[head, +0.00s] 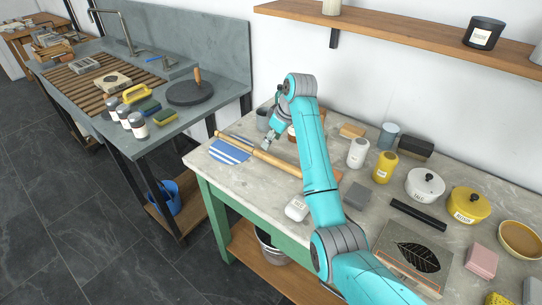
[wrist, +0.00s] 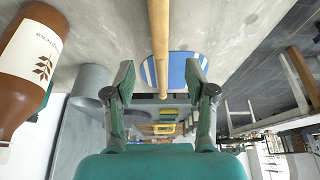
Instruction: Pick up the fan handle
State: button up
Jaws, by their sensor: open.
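A blue-and-white striped fan (head: 230,150) lies flat at the left end of the worktable. It also shows in the wrist view (wrist: 182,70), beyond my fingers. In the wrist view the handle (wrist: 159,40) runs down the middle, between the lines of my two fingers. My gripper (head: 269,143) is open and empty, low over the table by the rod. In the wrist view its fingertips (wrist: 160,78) stand apart on either side of the rod, with gaps.
A brown labelled bottle (wrist: 30,65) stands close on the left in the wrist view, with a grey cup (wrist: 88,80) beside it. A white labelled container (head: 297,208) sits near the front edge.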

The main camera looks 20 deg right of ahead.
aim_at(267, 155)
jog(key=x, duration=0.3)
jog(key=shift+s+d+x, duration=0.1)
jog(key=shift+s+x, duration=0.05)
jog(key=shift+x, duration=1.2)
jog(key=shift+s+d+x, duration=0.15)
jog(key=shift+x, duration=1.15)
jog(key=shift+f, duration=0.35)
grip_shut()
